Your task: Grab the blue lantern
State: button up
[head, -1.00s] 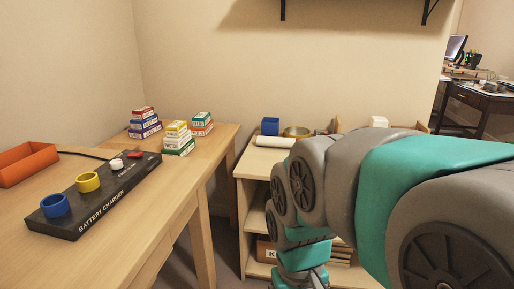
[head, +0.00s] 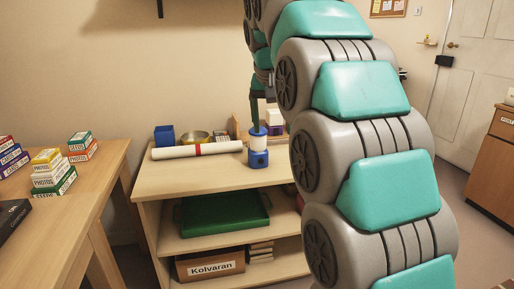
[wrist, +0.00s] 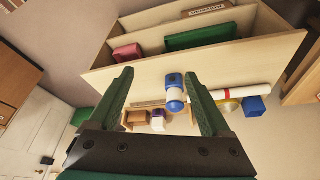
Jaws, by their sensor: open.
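The blue lantern (head: 258,158) has a blue top and base with a pale middle. It stands upright on the top of the wooden shelf unit, near its front edge in the head view. In the wrist view the lantern (wrist: 174,80) appears between my two fingers, nearer the right one. My gripper (wrist: 158,76) is open and empty. In the head view my dark green gripper (head: 256,108) points down just above the lantern, partly hidden by my arm. I cannot tell how far apart they are.
A white roll with a red band (head: 200,149) lies just left of the lantern. A blue box (head: 164,135) and a brass bowl (head: 195,136) stand behind the roll. A wooden organizer (wrist: 150,106) is close by. A desk with small boxes (head: 52,172) is at left.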

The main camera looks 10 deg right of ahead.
aim_at(258, 149)
jog(key=i+l+u, duration=0.35)
jog(key=i+l, duration=0.15)
jog(key=l, duration=0.15)
jog(key=i+l+u, duration=0.2)
jog(key=l, duration=0.15)
jog(key=i+l+u, duration=0.2)
jog(key=l, duration=0.2)
jog(key=k, duration=0.15)
